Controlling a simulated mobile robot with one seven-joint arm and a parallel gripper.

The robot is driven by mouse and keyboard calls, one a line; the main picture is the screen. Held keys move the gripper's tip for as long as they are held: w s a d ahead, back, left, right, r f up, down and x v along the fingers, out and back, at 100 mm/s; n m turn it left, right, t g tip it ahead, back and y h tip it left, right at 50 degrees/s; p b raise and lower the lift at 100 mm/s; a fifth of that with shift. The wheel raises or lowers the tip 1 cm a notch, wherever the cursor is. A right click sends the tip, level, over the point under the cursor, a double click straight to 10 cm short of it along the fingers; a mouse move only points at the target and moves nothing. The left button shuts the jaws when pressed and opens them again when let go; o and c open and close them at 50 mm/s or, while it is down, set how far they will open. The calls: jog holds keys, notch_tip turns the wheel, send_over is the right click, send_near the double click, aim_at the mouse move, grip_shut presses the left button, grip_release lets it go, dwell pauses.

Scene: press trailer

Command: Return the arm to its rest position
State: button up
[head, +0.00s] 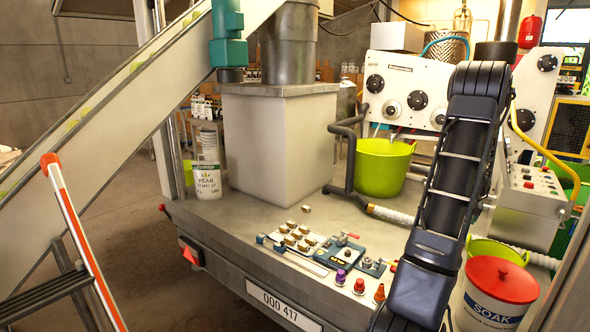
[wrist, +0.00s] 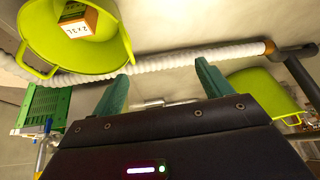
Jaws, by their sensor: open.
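My arm (head: 445,200) rises from the bottom right of the head view, bends at the top near the white press panel, and its far end is hidden there. My gripper (wrist: 162,70) shows in the wrist view with its two green fingers spread apart and nothing between them. Behind the fingers runs a white corrugated hose (wrist: 165,72), apart from them as far as I can tell.
The wrist view shows a lime tub (wrist: 45,45) holding an orange-and-white box (wrist: 78,20), another lime tub (wrist: 262,92) and a green crate (wrist: 45,105). In the head view, a red-lidded SOAK bucket (head: 500,290) stands right of my arm; small parts (head: 300,240) lie left.

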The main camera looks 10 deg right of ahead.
jog(key=s+a+r+n+y, duration=0.1)
jog(key=a+r, duration=0.5)
jog(key=a, duration=0.5)
jog(key=a+r+n+y, duration=0.1)
jog(key=a+r+n, duration=0.1)
jog(key=a+r, duration=0.7)
jog(key=s+a+r+n, duration=0.1)
jog(key=a+r, duration=0.3)
jog(key=a, duration=0.9)
jog(key=s+a+r+n+y, duration=0.1)
jog(key=s+a+r, duration=0.1)
jog(key=s+a, duration=0.45)
jog(key=s+a+r+n, duration=0.1)
jog(key=s+a+r, duration=0.2)
jog(key=s+a, duration=0.6)
jog(key=s, duration=0.3)
jog(key=s+a+f+n, duration=0.1)
jog(key=s+a, duration=0.3)
jog(key=s, duration=0.1)
jog(key=shift+s+n, duration=0.3)
jog(key=shift+s, duration=0.05)
jog(key=shift+a, duration=0.1)
